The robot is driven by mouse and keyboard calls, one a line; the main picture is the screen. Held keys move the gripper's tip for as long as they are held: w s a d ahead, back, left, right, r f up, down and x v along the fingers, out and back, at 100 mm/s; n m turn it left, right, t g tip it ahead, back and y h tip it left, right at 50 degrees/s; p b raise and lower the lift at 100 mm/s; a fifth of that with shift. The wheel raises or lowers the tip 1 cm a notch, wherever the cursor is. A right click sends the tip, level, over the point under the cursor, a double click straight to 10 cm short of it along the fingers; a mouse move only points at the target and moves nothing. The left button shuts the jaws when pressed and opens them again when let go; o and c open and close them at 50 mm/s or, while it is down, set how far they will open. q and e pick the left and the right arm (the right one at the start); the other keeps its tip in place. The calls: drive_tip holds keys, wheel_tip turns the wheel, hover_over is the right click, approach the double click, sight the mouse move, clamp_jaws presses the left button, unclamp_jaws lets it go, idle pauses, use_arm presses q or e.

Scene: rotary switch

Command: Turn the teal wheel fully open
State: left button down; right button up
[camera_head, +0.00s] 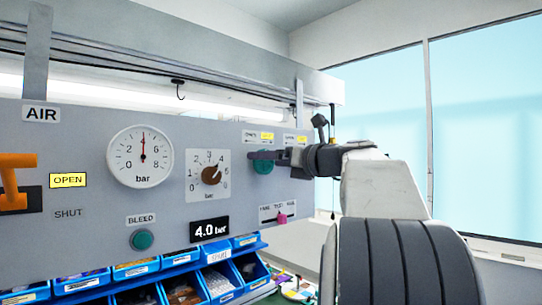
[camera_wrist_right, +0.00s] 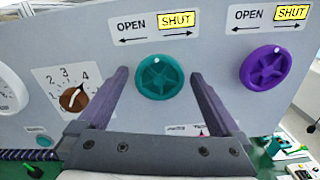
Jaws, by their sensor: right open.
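The teal wheel (camera_wrist_right: 160,78) is a round handwheel on the grey panel, with a small white dot at its top edge. Above it a label (camera_wrist_right: 155,24) reads OPEN with a left arrow and SHUT, highlighted yellow, with a right arrow. My right gripper (camera_wrist_right: 158,75) is open, its two fingers on either side of the teal wheel with visible gaps. In the head view the teal wheel (camera_head: 262,174) is partly hidden behind my right gripper (camera_head: 262,156). Whether the fingers reach the wheel's depth is unclear. My left gripper is not in view.
A purple wheel (camera_wrist_right: 266,68) with its own OPEN/SHUT label is right of the teal one. A brown knob (camera_head: 211,175), a gauge (camera_head: 140,157), a teal bleed button (camera_head: 142,239), an orange lever (camera_head: 14,182) and a pink slider (camera_head: 281,218) share the panel. Blue bins (camera_head: 222,284) stand below.

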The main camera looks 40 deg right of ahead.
drive_tip(key=c, duration=1.2)
drive_tip(key=shift+c, duration=0.2)
